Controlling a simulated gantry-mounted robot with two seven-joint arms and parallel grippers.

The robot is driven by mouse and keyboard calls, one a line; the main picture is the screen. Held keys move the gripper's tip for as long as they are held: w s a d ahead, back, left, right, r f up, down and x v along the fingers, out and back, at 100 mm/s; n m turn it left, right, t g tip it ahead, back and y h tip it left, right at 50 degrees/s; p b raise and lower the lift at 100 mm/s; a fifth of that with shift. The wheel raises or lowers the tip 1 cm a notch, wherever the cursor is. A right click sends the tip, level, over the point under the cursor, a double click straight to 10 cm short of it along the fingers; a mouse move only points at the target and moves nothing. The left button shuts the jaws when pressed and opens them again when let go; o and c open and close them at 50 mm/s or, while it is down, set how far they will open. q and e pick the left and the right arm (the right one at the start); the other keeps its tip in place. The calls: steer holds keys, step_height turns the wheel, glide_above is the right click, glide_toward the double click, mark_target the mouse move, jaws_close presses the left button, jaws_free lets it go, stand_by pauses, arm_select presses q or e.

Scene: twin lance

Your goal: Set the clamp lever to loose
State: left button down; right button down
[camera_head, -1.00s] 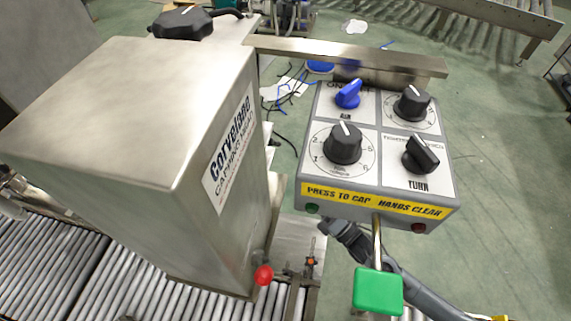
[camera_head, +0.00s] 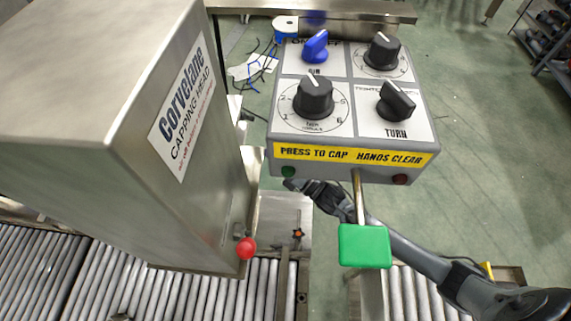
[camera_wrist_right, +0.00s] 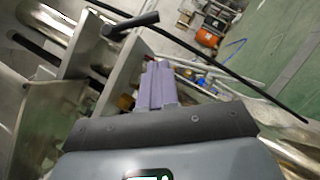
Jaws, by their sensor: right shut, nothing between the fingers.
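No part in the head view is clearly marked as the clamp lever. A black bar-shaped handle (camera_wrist_right: 130,25) shows in the right wrist view, up and left of my fingertips, beside grey metal plates; I cannot tell its setting. My right gripper (camera_head: 292,185) is below the front left edge of the control box in the head view. Its fingers (camera_wrist_right: 157,85) are together and empty in the right wrist view, apart from the handle in the picture. My left gripper is not in view.
The control box (camera_head: 432,178) has several knobs. A green pad (camera_head: 365,246) on a rod stands in front of my right forearm. The steel capping head (camera_head: 120,120), a red ball knob (camera_head: 246,248) and an orange star knob (camera_head: 298,234) are to the left, above rollers (camera_head: 60,285).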

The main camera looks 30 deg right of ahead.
mark_target(247, 118)
steer(key=w+r+b, duration=0.2)
steer(key=w+r, duration=0.1)
steer(key=w, duration=0.3)
steer(key=shift+w+a+r, duration=0.2)
steer(key=shift+a+r, duration=0.1)
steer(key=shift+r, duration=0.05)
steer(key=shift+d, duration=0.1)
steer(key=shift+w+d+n+b, duration=0.1)
steer(key=shift+w+n+b, duration=0.05)
steer(key=shift+n+b, duration=0.35)
